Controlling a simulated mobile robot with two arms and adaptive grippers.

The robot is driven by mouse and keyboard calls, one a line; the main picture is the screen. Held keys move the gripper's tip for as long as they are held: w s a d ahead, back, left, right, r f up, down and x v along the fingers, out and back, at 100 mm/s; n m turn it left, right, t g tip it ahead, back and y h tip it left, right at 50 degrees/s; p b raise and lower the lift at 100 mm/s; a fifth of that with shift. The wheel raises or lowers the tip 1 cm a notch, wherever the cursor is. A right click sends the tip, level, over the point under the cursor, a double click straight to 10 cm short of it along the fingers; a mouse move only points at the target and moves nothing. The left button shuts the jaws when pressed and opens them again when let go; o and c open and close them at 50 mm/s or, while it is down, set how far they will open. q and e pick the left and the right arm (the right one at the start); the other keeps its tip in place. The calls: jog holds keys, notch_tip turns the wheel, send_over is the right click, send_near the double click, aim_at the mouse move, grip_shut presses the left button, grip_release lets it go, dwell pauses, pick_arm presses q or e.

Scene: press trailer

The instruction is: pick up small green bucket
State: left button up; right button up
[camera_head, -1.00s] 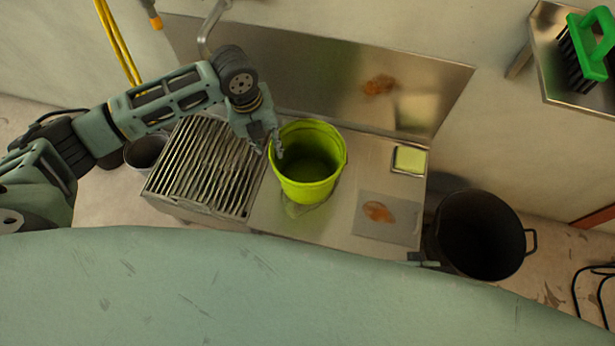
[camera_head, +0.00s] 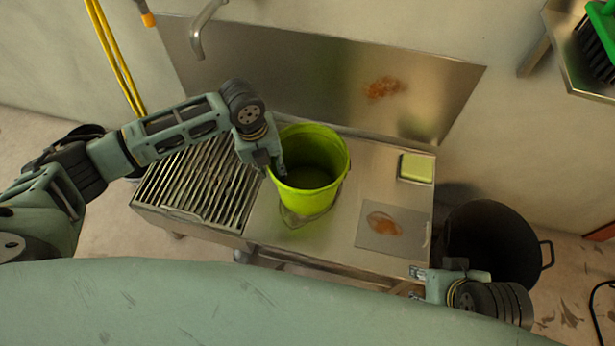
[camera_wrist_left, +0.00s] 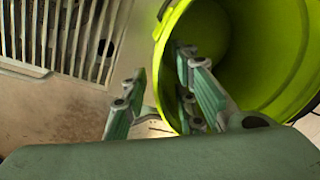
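The small green bucket (camera_head: 315,205) stands on the steel counter, beside the slatted rack. It looks upright and empty. My left gripper (camera_head: 275,170) is at the bucket's left rim. In the left wrist view, the bucket (camera_wrist_left: 285,55) fills the right side. My left gripper (camera_wrist_left: 160,95) is open there, with one finger outside the wall and the other inside the bucket. The rim passes between them, with a gap showing on the outer side. My right gripper (camera_head: 425,285) is low at the counter's front right edge, away from the bucket; its finger opening is unclear.
A slatted metal rack (camera_head: 195,185) lies left of the bucket. A yellow-green sponge (camera_head: 416,168) and a stained cutting sheet (camera_head: 375,242) lie to its right. A dark pot (camera_head: 490,235) stands beyond the counter's right end. A faucet (camera_head: 197,38) hangs above the back panel.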

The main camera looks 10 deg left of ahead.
pick_arm(q)
jog(key=f, duration=0.3)
jog(key=shift+w+d+f+b, duration=0.15)
jog(key=shift+w+f+b, duration=0.1)
jog(key=shift+b, duration=0.1)
grip_shut()
jog(key=shift+r, duration=0.1)
